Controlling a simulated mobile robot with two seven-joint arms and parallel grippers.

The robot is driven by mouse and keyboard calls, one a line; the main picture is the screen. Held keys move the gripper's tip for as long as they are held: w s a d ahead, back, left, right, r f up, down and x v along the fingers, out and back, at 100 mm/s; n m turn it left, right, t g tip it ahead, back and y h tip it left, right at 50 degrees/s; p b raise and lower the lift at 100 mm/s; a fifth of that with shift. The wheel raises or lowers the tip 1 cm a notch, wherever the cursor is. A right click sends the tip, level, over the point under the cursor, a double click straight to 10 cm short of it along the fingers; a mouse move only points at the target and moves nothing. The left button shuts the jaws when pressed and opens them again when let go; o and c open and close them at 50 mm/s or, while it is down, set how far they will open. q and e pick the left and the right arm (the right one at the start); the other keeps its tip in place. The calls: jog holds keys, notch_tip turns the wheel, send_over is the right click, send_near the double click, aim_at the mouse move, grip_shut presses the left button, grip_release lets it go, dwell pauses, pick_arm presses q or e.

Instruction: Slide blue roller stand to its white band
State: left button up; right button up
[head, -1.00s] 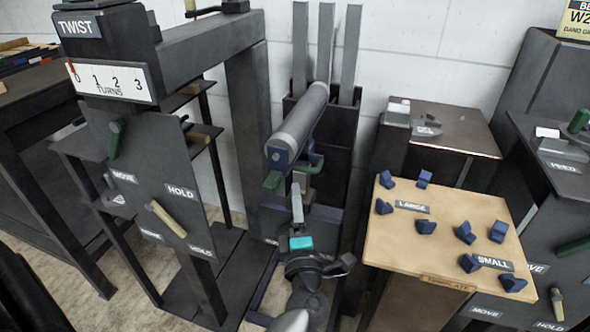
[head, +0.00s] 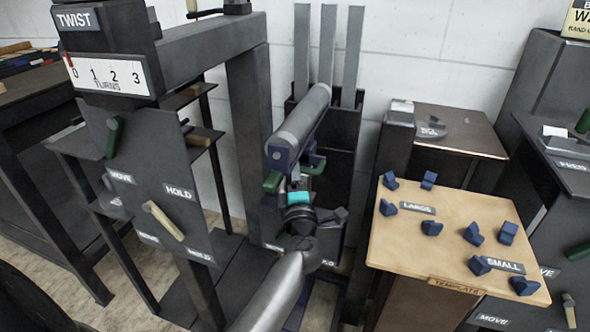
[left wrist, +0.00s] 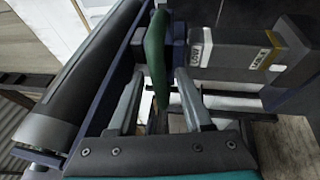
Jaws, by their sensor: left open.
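The blue roller stand (head: 281,157) carries a long grey roller (head: 303,118) in the middle of the head view; the roller also fills the left of the left wrist view (left wrist: 75,75). A green handle (left wrist: 155,52) stands between the fingers of my left gripper (left wrist: 158,78), which is open; I cannot tell whether either finger touches it. In the head view my left gripper (head: 297,180) is just below the stand's near end. A grey bar with a white band (left wrist: 207,47) and a yellow band (left wrist: 272,50) lies right of the handle. My right gripper is not in view.
A dark twist panel with handles (head: 160,180) stands left. A tan template board (head: 445,245) with several blue blocks stands close to the right of my arm. Upright grey bars (head: 327,45) stand behind the roller.

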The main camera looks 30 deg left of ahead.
pick_arm(q)
jog(key=shift+c, duration=0.2)
grip_shut()
dwell(1.3)
